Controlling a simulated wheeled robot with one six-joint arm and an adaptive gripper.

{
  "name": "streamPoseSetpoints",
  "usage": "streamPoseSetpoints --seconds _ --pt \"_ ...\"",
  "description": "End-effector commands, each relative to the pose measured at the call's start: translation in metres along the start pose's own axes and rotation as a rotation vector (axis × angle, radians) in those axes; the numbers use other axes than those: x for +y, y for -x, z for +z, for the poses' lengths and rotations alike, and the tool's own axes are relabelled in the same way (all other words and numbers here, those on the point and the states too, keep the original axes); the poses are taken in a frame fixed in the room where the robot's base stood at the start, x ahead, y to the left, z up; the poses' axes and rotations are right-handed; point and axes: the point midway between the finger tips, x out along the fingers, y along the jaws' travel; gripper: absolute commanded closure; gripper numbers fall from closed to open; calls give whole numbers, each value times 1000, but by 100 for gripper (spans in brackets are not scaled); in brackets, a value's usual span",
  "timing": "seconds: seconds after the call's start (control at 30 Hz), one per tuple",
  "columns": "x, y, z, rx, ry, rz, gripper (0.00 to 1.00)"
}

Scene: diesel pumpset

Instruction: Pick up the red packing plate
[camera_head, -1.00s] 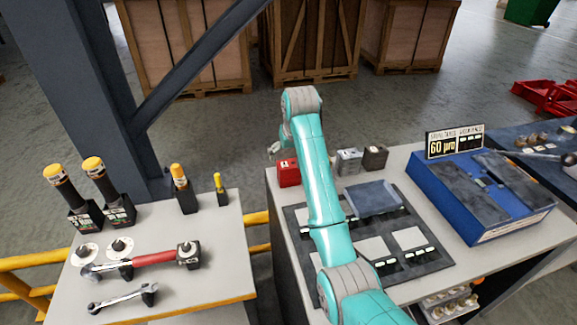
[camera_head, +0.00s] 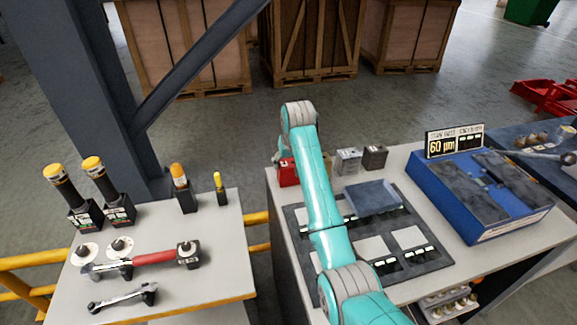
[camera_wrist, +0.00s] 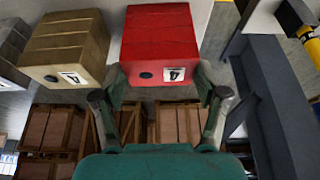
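The red packing plate (camera_head: 287,172) looks like a red block with a white number label. It stands at the back left corner of the right-hand bench, partly hidden by my arm in the head view. In the wrist view the red plate (camera_wrist: 160,45) fills the top middle, showing a dark round hole beside the label. My gripper (camera_wrist: 161,80) has its fingers spread, one at each side of the plate's near end. I cannot tell whether they touch it. In the head view the gripper is mostly hidden behind my arm, close to the plate.
A grey block (camera_head: 348,161) and a dark brown block (camera_head: 375,157) stand to the right of the red plate. A blue-grey tray (camera_head: 372,197) lies in front of them. A blue case (camera_head: 480,195) stands farther right. Wooden crates (camera_head: 310,40) stand on the floor behind.

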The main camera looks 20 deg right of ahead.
Motion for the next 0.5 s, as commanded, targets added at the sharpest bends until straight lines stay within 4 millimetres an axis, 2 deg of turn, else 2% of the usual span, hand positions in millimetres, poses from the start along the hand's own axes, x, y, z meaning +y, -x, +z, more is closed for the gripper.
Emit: streamPoseSetpoints --seconds 0.03,0.07,0.1,0.33,0.5 --pt "0 -1 0 -1 0 0 75" --pt "0 -1 0 -1 0 0 82" --pt "0 0 0 1 0 0 83" --pt "0 2 -1 1 0 0 83" --pt "0 20 -9 5 0 0 83"
